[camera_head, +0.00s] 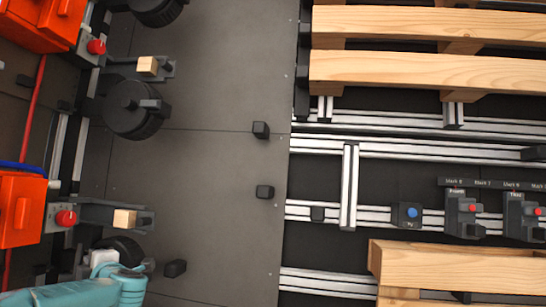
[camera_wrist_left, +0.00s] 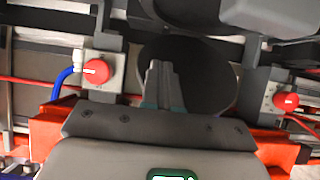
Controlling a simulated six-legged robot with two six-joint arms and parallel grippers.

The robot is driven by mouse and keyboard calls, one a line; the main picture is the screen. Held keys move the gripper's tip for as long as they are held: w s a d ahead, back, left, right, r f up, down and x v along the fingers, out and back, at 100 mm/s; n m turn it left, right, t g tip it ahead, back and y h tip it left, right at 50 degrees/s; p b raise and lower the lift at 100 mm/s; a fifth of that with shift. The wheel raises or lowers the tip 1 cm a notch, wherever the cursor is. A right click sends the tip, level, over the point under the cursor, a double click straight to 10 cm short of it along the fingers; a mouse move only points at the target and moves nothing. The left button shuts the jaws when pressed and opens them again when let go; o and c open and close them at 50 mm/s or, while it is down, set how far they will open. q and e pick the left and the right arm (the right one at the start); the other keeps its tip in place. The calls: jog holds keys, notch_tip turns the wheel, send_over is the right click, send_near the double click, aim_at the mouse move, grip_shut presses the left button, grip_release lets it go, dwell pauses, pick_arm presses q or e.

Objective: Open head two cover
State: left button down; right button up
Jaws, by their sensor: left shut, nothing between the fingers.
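Round black covers with handles sit along the left side of the head view: one at mid-height (camera_head: 133,108), one at the top edge (camera_head: 157,10), and one at the bottom (camera_head: 122,247), partly hidden by my teal left arm. No readable label shows which is head two. In the left wrist view my left gripper (camera_wrist_left: 163,84) is shut and empty, its fingertips in front of a dark round cover (camera_wrist_left: 205,75). I cannot tell whether they touch it. In the head view my left fingers are not clear. My right gripper is not in view.
Orange boxes (camera_head: 22,208) with red knobs (camera_head: 66,218) and wood-tipped brackets (camera_head: 124,219) line the left. Small black blocks (camera_head: 265,191) stand on the grey floor plates. Wooden pallets (camera_head: 425,70), rails and a blue button (camera_head: 412,212) fill the right. The middle floor is mostly clear.

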aim_at(64, 275)
pick_arm(q)
jog(key=shift+a, duration=0.1)
dwell(0.3)
jog(key=shift+s+a+r, duration=0.4)
jog(key=shift+s+a, duration=0.25)
jog(key=shift+a, duration=0.15)
jog(key=shift+s+a+r, duration=0.15)
jog(key=shift+s+a, duration=0.1)
jog(key=shift+a, duration=0.25)
jog(key=shift+s+a+r, duration=0.15)
jog(key=shift+s+a, duration=0.1)
jog(key=shift+a, duration=0.3)
jog(key=shift+s+a+r, duration=0.15)
jog(key=shift+a, duration=0.35)
jog(key=shift+s+a+r, duration=0.1)
jog(key=shift+s+a, duration=0.05)
jog(key=shift+a, duration=0.4)
